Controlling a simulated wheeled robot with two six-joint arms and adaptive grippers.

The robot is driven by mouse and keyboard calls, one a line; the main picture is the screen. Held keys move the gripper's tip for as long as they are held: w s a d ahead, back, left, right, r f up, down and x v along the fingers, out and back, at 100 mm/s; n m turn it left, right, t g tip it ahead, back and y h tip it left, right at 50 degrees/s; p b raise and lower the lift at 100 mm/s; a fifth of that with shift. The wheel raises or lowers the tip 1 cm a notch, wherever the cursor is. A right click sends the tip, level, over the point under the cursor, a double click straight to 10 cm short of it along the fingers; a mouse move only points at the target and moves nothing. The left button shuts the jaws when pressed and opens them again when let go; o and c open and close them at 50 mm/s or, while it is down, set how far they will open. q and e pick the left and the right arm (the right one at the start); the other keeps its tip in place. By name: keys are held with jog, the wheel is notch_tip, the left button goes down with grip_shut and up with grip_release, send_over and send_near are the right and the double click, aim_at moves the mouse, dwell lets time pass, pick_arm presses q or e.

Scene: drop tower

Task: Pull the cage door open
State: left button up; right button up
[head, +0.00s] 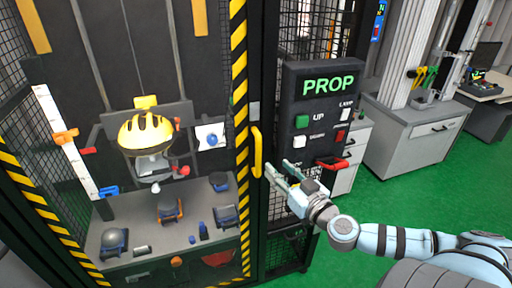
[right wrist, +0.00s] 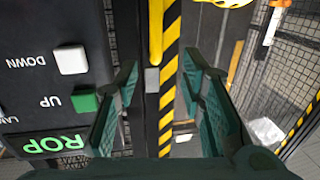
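The cage door has a yellow-and-black striped edge (head: 239,120) in the head view; it looks closed. Its yellow vertical handle (head: 257,152) is on the dark frame just right of the stripes. My right gripper (head: 279,168) is open and empty, a little right of and below the handle. In the right wrist view, the handle (right wrist: 156,30) shows at the top, beyond and between the spread fingertips (right wrist: 160,72). I see no contact with it. A small grey block (right wrist: 152,80) sits at the handle's end. My left gripper is not in view.
The PROP control panel (head: 322,115), with green, white and red buttons, stands close above and right of my right gripper. Inside the cage, a yellow helmet (head: 146,132) hangs over a grey table (head: 135,250) with several items. Green floor (head: 400,205) is open at right.

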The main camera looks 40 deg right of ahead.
aim_at(260, 149)
jog(key=w, duration=0.2)
jog(key=w+d, duration=0.1)
jog(key=w, duration=0.2)
jog(key=w+d, duration=0.1)
jog(key=w, duration=0.2)
jog(key=shift+r, duration=0.15)
jog(key=w+p, duration=0.1)
jog(key=w, duration=0.3)
jog(key=shift+w+p, duration=0.1)
jog(key=shift+p, duration=0.2)
jog(key=shift+w+f, duration=0.2)
jog(key=shift+s+d, duration=0.15)
jog(key=shift+d, duration=0.05)
jog(key=shift+c, duration=0.5)
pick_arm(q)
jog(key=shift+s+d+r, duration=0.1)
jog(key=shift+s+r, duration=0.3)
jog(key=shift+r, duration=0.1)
pick_arm(e)
grip_shut()
jog(key=shift+f, duration=0.1)
